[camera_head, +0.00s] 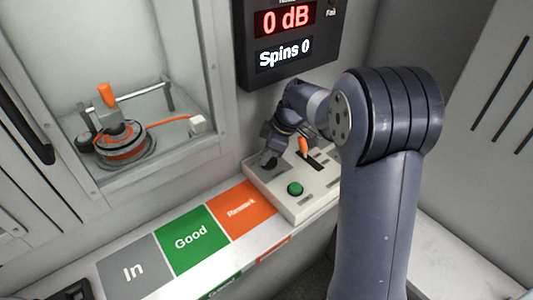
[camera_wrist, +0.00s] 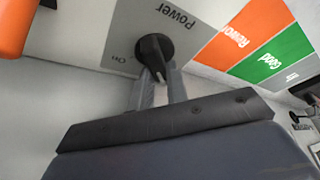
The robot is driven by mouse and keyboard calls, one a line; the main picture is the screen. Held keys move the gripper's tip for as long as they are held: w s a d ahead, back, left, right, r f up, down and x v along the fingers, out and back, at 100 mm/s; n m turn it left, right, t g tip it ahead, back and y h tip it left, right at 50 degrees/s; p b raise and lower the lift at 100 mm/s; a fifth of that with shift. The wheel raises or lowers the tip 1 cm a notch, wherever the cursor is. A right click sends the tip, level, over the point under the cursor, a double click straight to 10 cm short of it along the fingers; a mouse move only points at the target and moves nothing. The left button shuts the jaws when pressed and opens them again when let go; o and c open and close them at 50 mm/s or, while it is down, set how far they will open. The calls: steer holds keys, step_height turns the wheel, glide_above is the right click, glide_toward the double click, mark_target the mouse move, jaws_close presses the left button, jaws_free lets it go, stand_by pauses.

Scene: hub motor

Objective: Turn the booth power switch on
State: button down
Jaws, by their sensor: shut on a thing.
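The booth power switch is a black rotary knob (camera_wrist: 153,46) on a grey plate marked "Power" and "On" (camera_wrist: 125,30) in the wrist view. My gripper (camera_wrist: 158,72) is shut on this knob, with one finger on each side of its grip. The knob's grip points down the picture, towards my gripper, not straight at the "On" mark on its left. In the head view my gripper (camera_head: 268,156) reaches down onto the back left of the pale control box (camera_head: 318,203) and hides the knob there.
The box also carries a green button (camera_head: 295,188) and an orange lever (camera_head: 303,146) close to my gripper. A display (camera_head: 285,38) above reads "0 dB" and "Spins 0". Grey, green and orange mats (camera_head: 188,237) lie left. A motor fixture (camera_head: 125,145) stands in the booth.

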stand_by(0.4)
steer(key=m+t, duration=0.1)
steer(key=m, duration=0.1)
steer(key=m+h, duration=0.1)
steer(key=m, duration=0.1)
steer(key=shift+m+t+b, duration=0.4)
steer(key=m, duration=0.2)
steer(key=m+t+h+p, duration=0.1)
steer(key=m, duration=0.1)
steer(key=shift+w+r+m, duration=0.15)
steer(key=shift+m, duration=0.15)
steer(key=m+h, duration=0.1)
steer(key=m, duration=0.1)
steer(key=m+t+p, duration=0.1)
steer(key=m, duration=0.1)
steer(key=shift+d+h, duration=0.15)
steer(key=shift+h, duration=0.25)
steer(key=shift+d+m+h+b, duration=0.15)
steer(key=shift+m+h+b, duration=0.45)
steer(key=shift+m, duration=1.7)
steer(key=shift+h, duration=0.3)
steer(key=c, duration=1.4)
jaws_free()
